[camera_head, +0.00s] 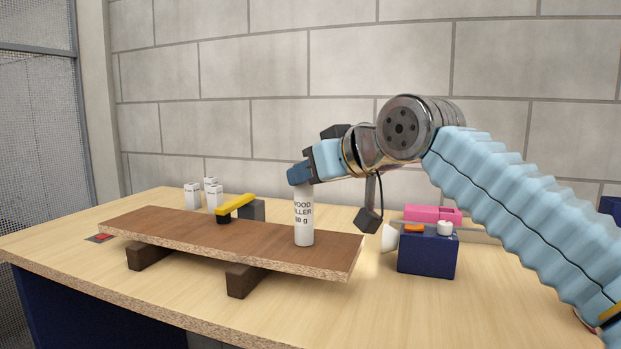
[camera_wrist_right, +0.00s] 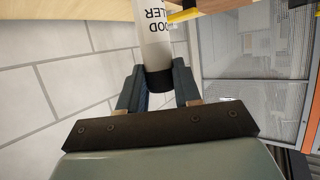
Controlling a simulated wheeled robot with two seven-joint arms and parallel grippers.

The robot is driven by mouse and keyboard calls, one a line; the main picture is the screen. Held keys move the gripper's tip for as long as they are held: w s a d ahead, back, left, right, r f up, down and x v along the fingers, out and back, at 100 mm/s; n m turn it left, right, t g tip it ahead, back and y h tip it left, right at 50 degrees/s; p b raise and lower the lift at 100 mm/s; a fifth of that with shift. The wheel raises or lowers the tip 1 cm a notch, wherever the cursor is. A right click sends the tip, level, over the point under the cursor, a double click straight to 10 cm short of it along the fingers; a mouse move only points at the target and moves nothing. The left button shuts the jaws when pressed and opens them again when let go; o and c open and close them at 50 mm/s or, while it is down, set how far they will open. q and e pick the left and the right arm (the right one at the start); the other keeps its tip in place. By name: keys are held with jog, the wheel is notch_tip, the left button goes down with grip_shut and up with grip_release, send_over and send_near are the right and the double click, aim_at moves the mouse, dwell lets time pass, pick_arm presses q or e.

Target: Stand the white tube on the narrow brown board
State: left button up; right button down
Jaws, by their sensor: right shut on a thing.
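The white tube (camera_head: 304,222), lettered as wood filler, is upright over the right part of the narrow brown board (camera_head: 170,230). Its lower end is at the board's surface; I cannot tell whether it touches or is just above. My right gripper (camera_head: 300,178) is shut on the tube's top end. In the right wrist view the gripper's fingers (camera_wrist_right: 158,88) sit on both sides of the tube's black cap (camera_wrist_right: 158,78), and the white tube body (camera_wrist_right: 155,40) extends away from them. My left gripper is not in view.
The board rests on two dark blocks (camera_head: 240,280) on the wooden table (camera_head: 400,310). A yellow and black clamp (camera_head: 237,205) stands at its far edge. White containers (camera_head: 192,196) stand behind. A blue box (camera_head: 427,255) and a pink box (camera_head: 433,214) are to the right.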

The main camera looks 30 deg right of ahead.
jog(key=c, duration=1.2)
grip_release()
jog(key=shift+f, duration=0.15)
jog(key=o, duration=0.4)
jog(key=v, duration=1.2)
jog(key=shift+r, duration=0.2)
